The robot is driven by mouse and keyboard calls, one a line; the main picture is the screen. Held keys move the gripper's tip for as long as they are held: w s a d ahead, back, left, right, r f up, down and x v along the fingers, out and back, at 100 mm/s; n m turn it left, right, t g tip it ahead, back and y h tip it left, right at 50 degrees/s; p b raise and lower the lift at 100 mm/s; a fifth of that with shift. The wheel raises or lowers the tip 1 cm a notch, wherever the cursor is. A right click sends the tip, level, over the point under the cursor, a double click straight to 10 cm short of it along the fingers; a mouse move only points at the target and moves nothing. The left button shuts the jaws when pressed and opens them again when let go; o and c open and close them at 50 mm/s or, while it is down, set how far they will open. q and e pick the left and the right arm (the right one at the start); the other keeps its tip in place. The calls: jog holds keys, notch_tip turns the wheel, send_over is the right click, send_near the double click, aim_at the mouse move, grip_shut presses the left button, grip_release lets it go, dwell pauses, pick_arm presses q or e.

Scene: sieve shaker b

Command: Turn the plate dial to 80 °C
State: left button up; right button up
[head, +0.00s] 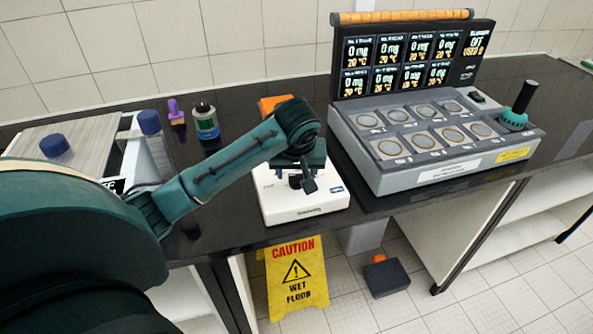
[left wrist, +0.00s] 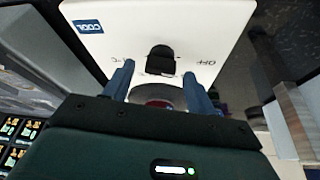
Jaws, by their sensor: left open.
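The white hotplate (head: 310,207) stands at the front edge of the dark bench in the head view, partly hidden by my left arm. In the left wrist view its white front panel (left wrist: 205,35) carries a black dial (left wrist: 160,60), with "OFF" to the right and "°C" to the left. The dial's exact setting cannot be read. My left gripper (left wrist: 160,72) is open, its two blue fingers on either side of the dial's near end, with gaps visible. In the head view the left gripper (head: 303,182) is over the hotplate's front. My right gripper is not in view.
A grey console (head: 440,177) with round pads and a display screen (head: 400,62) stands to the right. Bottles (head: 205,122) stand behind my left arm. A yellow wet-floor sign (head: 297,280) stands below the bench front.

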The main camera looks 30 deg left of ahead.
pick_arm(q)
jog(key=shift+w+a+f, duration=0.1)
jog(key=shift+w+f, duration=0.05)
jog(key=shift+f, duration=0.2)
jog(key=shift+c, duration=0.3)
jog(key=c, duration=0.9)
